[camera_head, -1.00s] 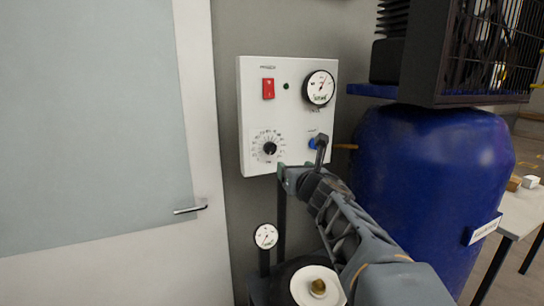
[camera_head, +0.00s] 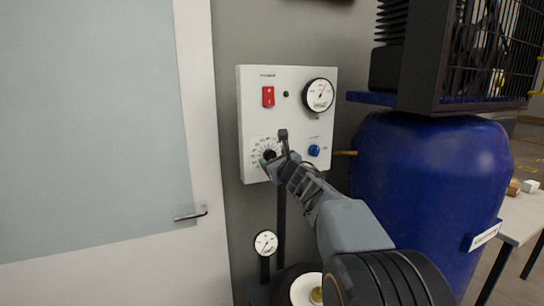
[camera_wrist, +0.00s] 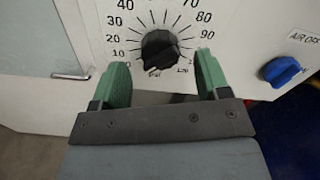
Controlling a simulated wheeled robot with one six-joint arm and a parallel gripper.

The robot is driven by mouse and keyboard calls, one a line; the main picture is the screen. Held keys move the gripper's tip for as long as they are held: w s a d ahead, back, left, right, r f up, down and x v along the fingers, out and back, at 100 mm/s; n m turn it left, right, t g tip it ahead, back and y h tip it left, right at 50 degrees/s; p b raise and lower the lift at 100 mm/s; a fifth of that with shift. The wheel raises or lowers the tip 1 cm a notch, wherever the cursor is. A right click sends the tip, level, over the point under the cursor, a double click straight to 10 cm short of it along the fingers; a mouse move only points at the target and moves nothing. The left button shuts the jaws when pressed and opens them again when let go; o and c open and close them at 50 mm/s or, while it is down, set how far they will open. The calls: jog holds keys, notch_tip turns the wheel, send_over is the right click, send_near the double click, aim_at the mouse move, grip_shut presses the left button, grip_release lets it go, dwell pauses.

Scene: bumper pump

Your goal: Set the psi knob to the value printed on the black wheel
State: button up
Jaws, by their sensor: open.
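The psi knob (camera_wrist: 160,48) is black and ridged, on a white panel (camera_head: 310,170) with a printed number dial around it. In the wrist view, numbers from 10 to 90 are readable around it; its exact setting is not clear. My gripper (camera_wrist: 162,68) is open, its green fingers to the left and right of the knob's lower side, and nothing is held. In the head view my gripper (camera_head: 274,164) overlaps the lower edge of the knob (camera_head: 269,154). I cannot make out a black wheel with a printed value in either view.
A blue knob (camera_head: 314,150), labelled AIR OFF in the wrist view (camera_wrist: 281,71), is right of the dial. A red switch (camera_head: 268,97) and a gauge (camera_head: 318,95) sit above. A blue tank (camera_head: 430,180) stands right, a door (camera_head: 90,140) left, a small gauge (camera_head: 265,243) below.

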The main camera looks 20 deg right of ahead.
jog(key=shift+w, duration=1.15)
jog(key=c, duration=0.9)
